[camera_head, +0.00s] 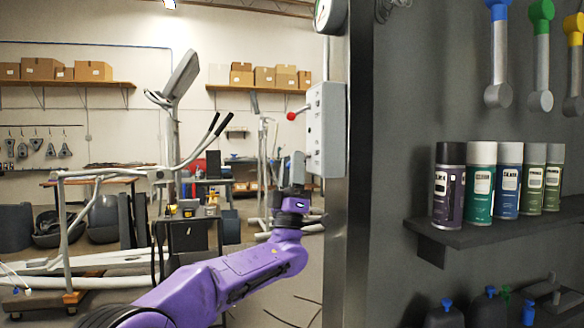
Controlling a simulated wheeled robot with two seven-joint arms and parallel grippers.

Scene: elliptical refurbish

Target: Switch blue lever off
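The blue lever (498,58) is at the top right on the dark grey panel. It has a silver arm running down from a blue grip to a round pivot, so it points up. The top of its grip is cut by the picture edge. My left gripper (297,168) is left of the panel, far from the blue lever, with its fingers up beside a grey box with a red-knobbed lever. The fingers show edge-on, so I cannot tell whether they are open or shut. My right gripper is not in view.
A green lever (541,55) and a yellow lever (574,65) stand right of the blue one. Several spray cans (481,182) stand on a shelf (480,236) below. The grey box (327,130) juts from the panel's left edge. An exercise machine (172,130) stands behind.

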